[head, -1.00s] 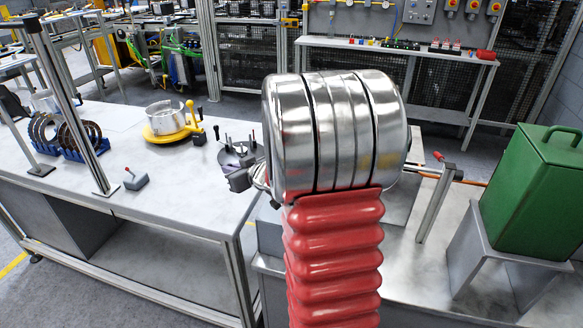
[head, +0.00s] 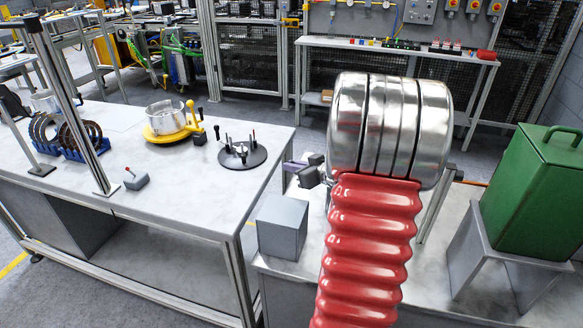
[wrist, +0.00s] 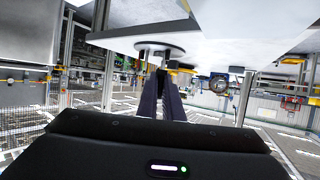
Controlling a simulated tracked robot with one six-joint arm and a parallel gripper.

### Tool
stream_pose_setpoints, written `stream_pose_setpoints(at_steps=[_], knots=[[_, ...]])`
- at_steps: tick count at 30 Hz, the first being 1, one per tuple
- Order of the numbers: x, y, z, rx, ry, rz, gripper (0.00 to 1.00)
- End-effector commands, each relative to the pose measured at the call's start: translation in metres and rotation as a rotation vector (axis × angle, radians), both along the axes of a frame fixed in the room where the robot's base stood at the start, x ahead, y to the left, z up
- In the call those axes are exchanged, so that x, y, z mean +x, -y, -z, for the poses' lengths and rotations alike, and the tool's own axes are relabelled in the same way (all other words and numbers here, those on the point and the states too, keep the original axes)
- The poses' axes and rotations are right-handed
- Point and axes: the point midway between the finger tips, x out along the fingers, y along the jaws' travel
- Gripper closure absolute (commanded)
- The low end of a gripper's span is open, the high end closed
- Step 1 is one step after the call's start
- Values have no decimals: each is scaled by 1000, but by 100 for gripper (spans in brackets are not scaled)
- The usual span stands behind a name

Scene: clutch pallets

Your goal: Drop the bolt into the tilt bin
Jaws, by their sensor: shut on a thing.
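My gripper (head: 292,168) is past the right edge of the left table, left of my large metal arm joint. Its dark fingers also show in the wrist view (wrist: 160,97), close together. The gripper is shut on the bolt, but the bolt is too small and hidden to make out. A green bin (head: 533,190) with a handle on top stands on a grey stand at the right. It looks like the tilt bin, though I cannot be sure. My gripper is well to the left of it, with my arm between them in the head view.
A black round fixture with pins (head: 242,153) and a yellow fixture with a metal ring (head: 168,122) stand on the left table (head: 190,200). A grey box (head: 282,228) sits at the left end of the right bench. A floor gap separates the tables at the back.

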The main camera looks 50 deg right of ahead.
Motion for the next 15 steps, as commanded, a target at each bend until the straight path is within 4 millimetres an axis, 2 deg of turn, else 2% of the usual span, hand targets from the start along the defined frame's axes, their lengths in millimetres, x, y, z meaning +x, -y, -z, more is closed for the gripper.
stream_pose_setpoints(at_steps=[8,15], knots=[[0,0,5,1,0,0,100],[0,0,22,2,-1,1,100]])
